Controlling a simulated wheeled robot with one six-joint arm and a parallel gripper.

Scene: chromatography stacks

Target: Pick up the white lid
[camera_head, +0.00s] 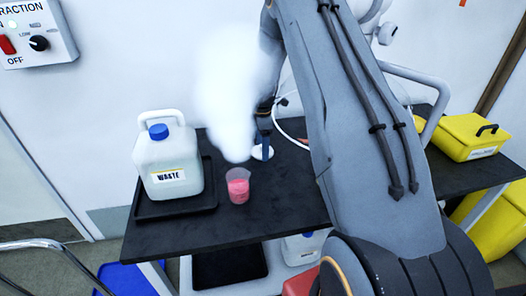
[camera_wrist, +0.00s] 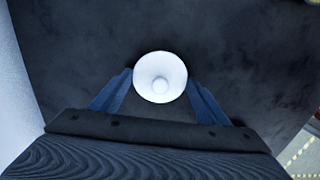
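In the head view the lid (camera_head: 262,153) shows as a small white oval under my gripper (camera_head: 264,146), partly hidden by the fingers. My arm comes down from above and hides part of the table.
A beaker of pink liquid (camera_head: 238,186) stands left of the lid, with white vapour (camera_head: 226,95) above it. A waste jug (camera_head: 168,160) with a blue cap stands in a black tray (camera_head: 146,211). A yellow case (camera_head: 466,137) is at the right. Bare tabletop (camera_head: 285,205) lies in front of the lid.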

